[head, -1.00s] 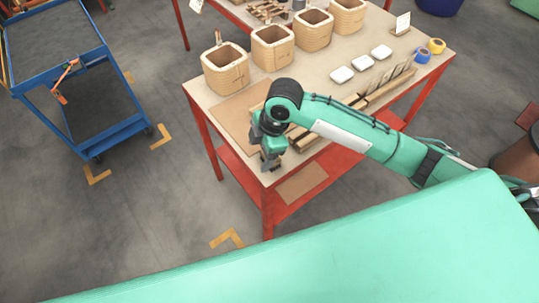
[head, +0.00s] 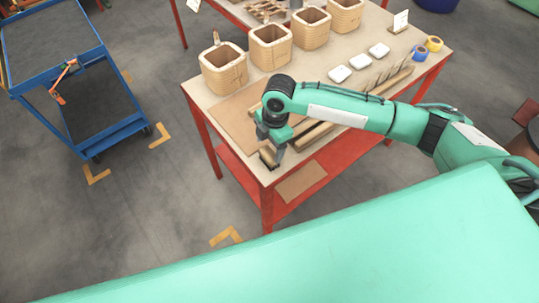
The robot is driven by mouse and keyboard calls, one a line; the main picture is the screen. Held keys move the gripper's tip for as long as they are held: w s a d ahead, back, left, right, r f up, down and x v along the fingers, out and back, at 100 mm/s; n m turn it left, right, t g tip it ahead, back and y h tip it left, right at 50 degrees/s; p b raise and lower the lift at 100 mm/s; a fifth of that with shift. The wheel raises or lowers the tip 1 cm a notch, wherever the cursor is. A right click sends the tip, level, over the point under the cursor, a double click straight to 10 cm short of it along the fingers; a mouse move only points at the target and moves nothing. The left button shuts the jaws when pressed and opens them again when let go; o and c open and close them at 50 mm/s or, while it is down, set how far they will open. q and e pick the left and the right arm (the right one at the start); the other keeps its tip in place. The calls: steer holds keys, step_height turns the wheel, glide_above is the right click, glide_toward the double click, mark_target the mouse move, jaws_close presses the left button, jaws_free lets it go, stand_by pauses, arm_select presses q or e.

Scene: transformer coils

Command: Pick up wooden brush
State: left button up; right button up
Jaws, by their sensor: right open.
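A small item with a pale wooden top and dark underside, which looks like the wooden brush (head: 267,158), is at the near left corner of the wooden-topped table. My right gripper (head: 275,148) is right above and beside it, pointing down, with its jaws open. The wrist hides part of the item, and I cannot tell whether the fingers touch it. My left gripper is not in view.
Several square wound coils (head: 223,70) stand along the table's back edge. A blue cart (head: 97,110) stands on the floor to the left.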

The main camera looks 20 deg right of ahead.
mark_target(270, 153)
steer(key=f, duration=0.1)
steer(key=f+p, duration=0.1)
steer(key=f, duration=0.2)
steer(key=shift+s+a+f+p, duration=0.15)
steer(key=shift+s+f+p, duration=0.1)
steer(key=shift+f+p, duration=0.1)
steer(key=shift+f, duration=0.5)
steer(key=c, duration=0.7)
steer(key=shift+c, duration=0.2)
steer(key=shift+r, duration=0.15)
step_height(270, 153, up, 20)
steer(key=b, duration=0.2)
steer(key=shift+b, duration=0.35)
